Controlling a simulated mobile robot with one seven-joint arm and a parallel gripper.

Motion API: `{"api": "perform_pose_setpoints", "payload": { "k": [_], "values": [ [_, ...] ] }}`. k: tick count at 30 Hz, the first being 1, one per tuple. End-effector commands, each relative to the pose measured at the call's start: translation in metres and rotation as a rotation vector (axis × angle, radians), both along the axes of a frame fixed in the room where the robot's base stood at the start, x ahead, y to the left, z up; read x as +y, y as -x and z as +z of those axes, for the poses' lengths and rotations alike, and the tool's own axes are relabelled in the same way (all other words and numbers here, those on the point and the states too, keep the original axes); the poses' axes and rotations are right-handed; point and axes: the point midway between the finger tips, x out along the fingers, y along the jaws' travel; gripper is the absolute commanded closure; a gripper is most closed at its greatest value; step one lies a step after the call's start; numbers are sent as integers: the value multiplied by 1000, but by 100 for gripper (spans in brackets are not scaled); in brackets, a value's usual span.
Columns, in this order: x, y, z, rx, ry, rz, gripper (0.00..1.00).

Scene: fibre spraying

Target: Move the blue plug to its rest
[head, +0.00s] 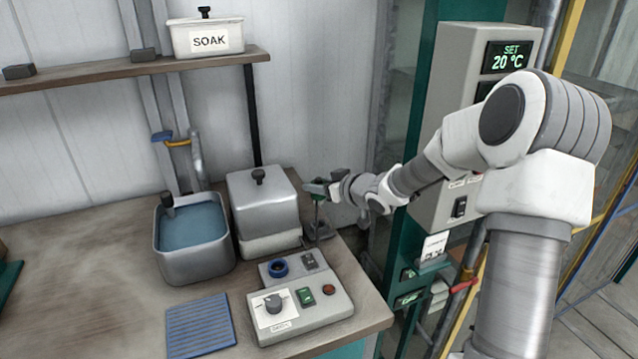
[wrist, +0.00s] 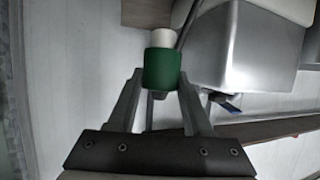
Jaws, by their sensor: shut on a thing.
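My gripper (head: 318,188) is raised above the back right of the bench, beside the lidded metal box. In the wrist view my gripper (wrist: 158,88) is shut on a green cylinder (wrist: 161,70) with a white end. A thin dark line hangs below it in the head view. No other blue plug is clear.
The lidded metal box (head: 262,205) stands left of my gripper, and a basin of blue liquid (head: 195,224) is left of that. A blue ribbed mat (head: 200,326) lies at the front. A shelf (head: 120,70) holds a SOAK tub (head: 206,38). The left bench is mostly clear.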

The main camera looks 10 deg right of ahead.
Motion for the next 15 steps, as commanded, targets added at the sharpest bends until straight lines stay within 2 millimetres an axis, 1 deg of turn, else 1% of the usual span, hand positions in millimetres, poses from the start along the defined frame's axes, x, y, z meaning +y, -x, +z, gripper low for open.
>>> {"api": "perform_pose_setpoints", "payload": {
  "k": [1,15],
  "values": [
    [0,0,-8,0,-1,0,100],
    [0,0,-50,-1,0,1,100]
  ]
}}
